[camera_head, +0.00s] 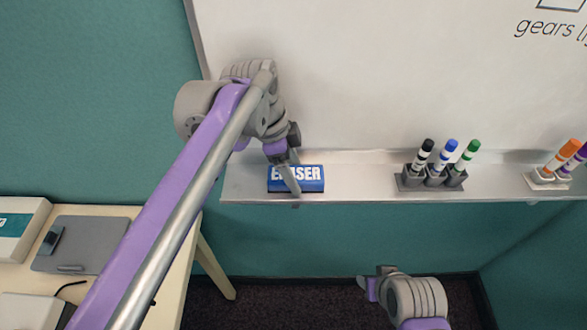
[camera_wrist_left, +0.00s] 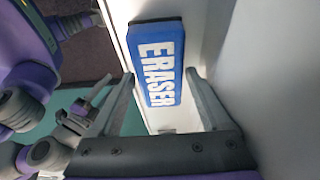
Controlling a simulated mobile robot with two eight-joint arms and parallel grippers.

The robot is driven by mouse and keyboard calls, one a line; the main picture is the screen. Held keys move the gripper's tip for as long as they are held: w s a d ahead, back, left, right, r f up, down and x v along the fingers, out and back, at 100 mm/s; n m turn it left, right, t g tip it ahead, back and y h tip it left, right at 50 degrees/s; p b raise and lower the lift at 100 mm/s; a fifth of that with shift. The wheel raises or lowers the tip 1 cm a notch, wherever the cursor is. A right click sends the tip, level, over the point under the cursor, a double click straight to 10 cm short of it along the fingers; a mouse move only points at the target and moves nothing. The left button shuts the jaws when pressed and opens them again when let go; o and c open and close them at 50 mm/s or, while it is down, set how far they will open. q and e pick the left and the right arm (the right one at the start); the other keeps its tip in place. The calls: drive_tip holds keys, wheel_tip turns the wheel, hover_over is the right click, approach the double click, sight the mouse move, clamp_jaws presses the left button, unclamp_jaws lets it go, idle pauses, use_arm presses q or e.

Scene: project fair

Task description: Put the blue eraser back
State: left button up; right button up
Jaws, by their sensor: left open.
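The blue eraser (camera_head: 312,181), with white "ERASER" lettering, lies on the whiteboard's ledge (camera_head: 360,184) near its left end. It also shows in the left wrist view (camera_wrist_left: 157,62). My left gripper (camera_head: 289,178) is over the eraser, and one finger crosses in front of it in the head view. In the left wrist view my left gripper (camera_wrist_left: 159,80) is open, with a finger to each side of the eraser's near part. I see gaps beside the eraser, so it is not clamped. My right gripper (camera_head: 371,284) is low, below the ledge; its jaws are unclear.
A holder (camera_head: 430,184) with black, blue and green markers stands on the ledge to the right. Another holder (camera_head: 548,181) with orange and purple markers is farther right. The whiteboard (camera_head: 400,80) rises behind. A table (camera_head: 190,225) stands at lower left.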

use_arm(q)
drive_tip(key=p+v, duration=0.2)
drive_tip(key=v, duration=1)
